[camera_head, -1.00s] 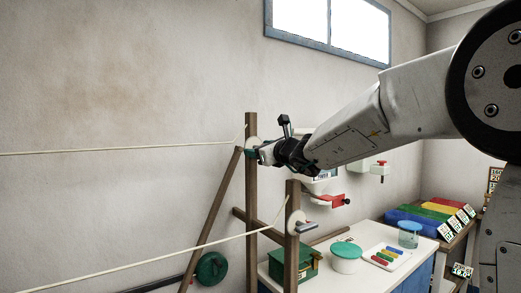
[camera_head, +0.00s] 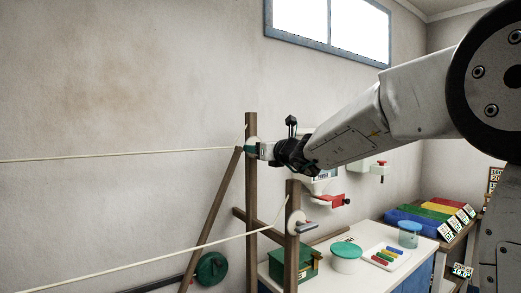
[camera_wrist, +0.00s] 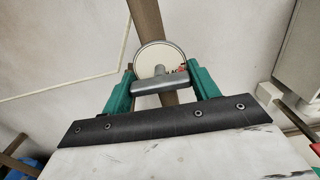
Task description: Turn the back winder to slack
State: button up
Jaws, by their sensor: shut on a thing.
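The back winder, a pale disc with a grey bar handle, is on the back wooden post (camera_head: 251,190); its disc (camera_wrist: 160,56) and bar (camera_wrist: 148,88) show in the wrist view. My gripper (camera_wrist: 162,87) is shut on the bar, one green finger at each end. In the head view my gripper (camera_head: 257,150) partly hides this winder.
A slanted wooden brace (camera_head: 210,224) stands left of the posts. Behind them, a white table (camera_head: 330,275) bears a green box (camera_head: 308,263), a lidded tub (camera_head: 346,258) and a tray of coloured sticks (camera_head: 400,258). A red-armed wall device (camera_head: 333,200) is under my arm.

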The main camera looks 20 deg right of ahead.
jog(key=o, duration=1)
jog(key=v, duration=0.8)
